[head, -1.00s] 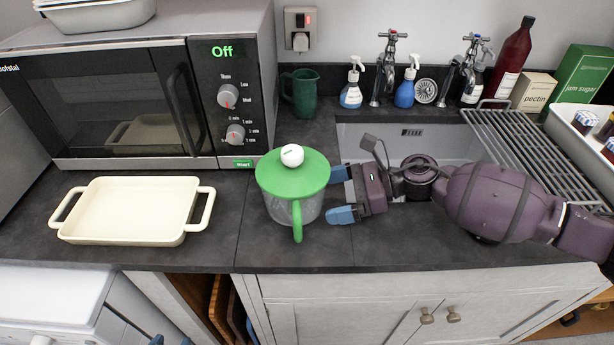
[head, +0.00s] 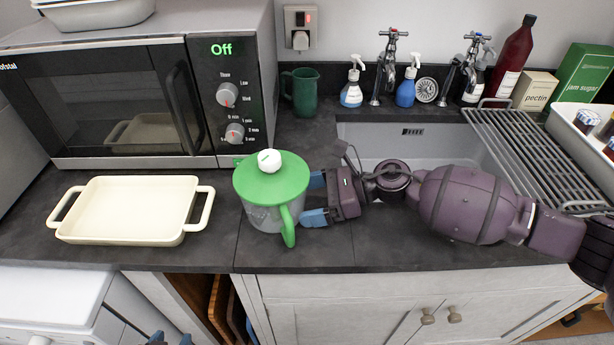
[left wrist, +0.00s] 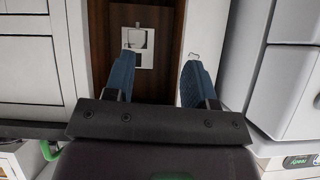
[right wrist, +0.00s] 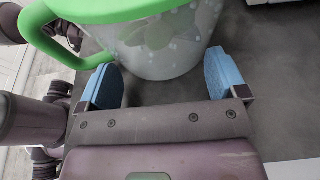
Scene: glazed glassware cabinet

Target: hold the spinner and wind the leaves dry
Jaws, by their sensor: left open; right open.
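The salad spinner (head: 271,178) stands on the dark worktop in front of the microwave. It has a green lid with a white knob towards the back, a clear bowl and a green handle at the front right. My left gripper (left wrist: 158,75) is open and empty, low in front of the cupboards.
A cream baking dish (head: 57,225) lies left of the spinner. The microwave (head: 232,75) stands behind it. The sink (head: 425,142) and wire rack (head: 525,150) lie to the right.

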